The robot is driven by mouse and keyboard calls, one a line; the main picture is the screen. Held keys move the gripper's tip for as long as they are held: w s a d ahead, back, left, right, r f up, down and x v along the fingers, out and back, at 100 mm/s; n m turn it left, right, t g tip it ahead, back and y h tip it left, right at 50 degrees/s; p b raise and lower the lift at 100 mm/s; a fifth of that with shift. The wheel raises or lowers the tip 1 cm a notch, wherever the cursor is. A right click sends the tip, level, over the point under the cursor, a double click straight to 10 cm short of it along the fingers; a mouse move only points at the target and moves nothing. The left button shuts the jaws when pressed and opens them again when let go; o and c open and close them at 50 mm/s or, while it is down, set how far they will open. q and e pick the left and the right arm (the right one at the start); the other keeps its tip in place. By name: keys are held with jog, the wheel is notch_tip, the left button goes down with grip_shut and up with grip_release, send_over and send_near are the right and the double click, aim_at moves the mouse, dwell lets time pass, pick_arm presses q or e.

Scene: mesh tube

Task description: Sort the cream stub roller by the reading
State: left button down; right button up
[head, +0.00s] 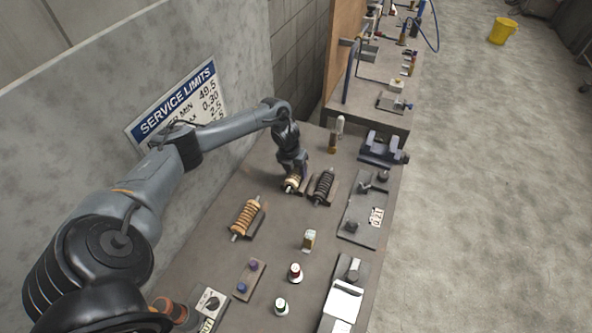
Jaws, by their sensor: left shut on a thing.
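My left gripper (293,171) reaches down over the back of the bench, shut on a small cream roller (292,185). The gripper hides part of the roller, and I cannot tell whether it is lifted off its rest. A dark ribbed roller (323,186) lies just right of it on a cradle. A longer orange-and-cream ringed roller (245,218) lies on another cradle nearer me. A grey fixture plate (353,222) at the right carries a small white display (376,216), too small to read. A service limits sign (180,105) hangs on the wall, partly covered by my arm. My right gripper is out of view.
Several small bottles, including a red-banded one (295,273), stand on the near bench (210,262). A plate with blue knobs (250,279) lies left of them. A white-topped box (343,300) sits at the front right. A dark clamp-like fixture (383,148) stands at the back right edge.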

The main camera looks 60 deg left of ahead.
pick_arm(q)
jog(key=shift+f, duration=0.25)
jog(key=shift+f+b, duration=0.5)
jog(key=shift+b, duration=0.1)
dwell(0.4)
dwell(0.6)
jog(key=shift+c, duration=1.8)
grip_release()
jog(key=shift+f, duration=0.1)
jog(key=shift+f, duration=0.1)
